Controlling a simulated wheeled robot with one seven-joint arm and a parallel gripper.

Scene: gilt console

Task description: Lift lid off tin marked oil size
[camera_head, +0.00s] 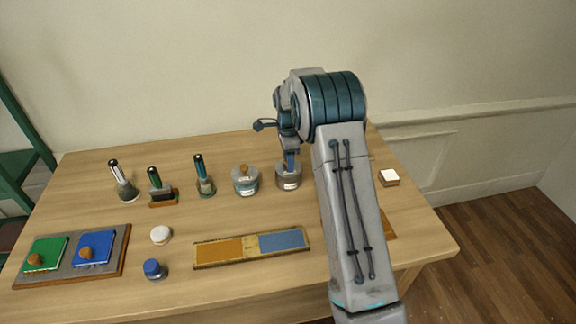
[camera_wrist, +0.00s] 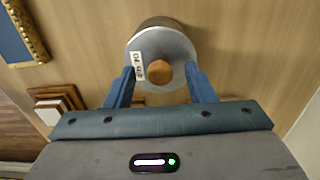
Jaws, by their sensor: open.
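A round grey tin with a metal lid (camera_wrist: 150,45) and a wooden knob (camera_wrist: 159,72) lies under my gripper in the wrist view. Its white label (camera_wrist: 138,66) seems to read oil size, seen sideways. In the head view the same tin (camera_head: 288,181) stands at the back of the table, its top partly hidden by my gripper. My gripper (camera_wrist: 160,74) is open, with one blue finger on each side of the knob, over the lid. The fingers look apart from the knob; their height above the lid is hard to tell.
A second tin with a wooden knob (camera_head: 246,182) stands just left. Several brushes stand further left. A tray with orange and blue panels (camera_head: 251,261) lies in front. A small white-topped block (camera_head: 389,178) sits right, beyond my arm.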

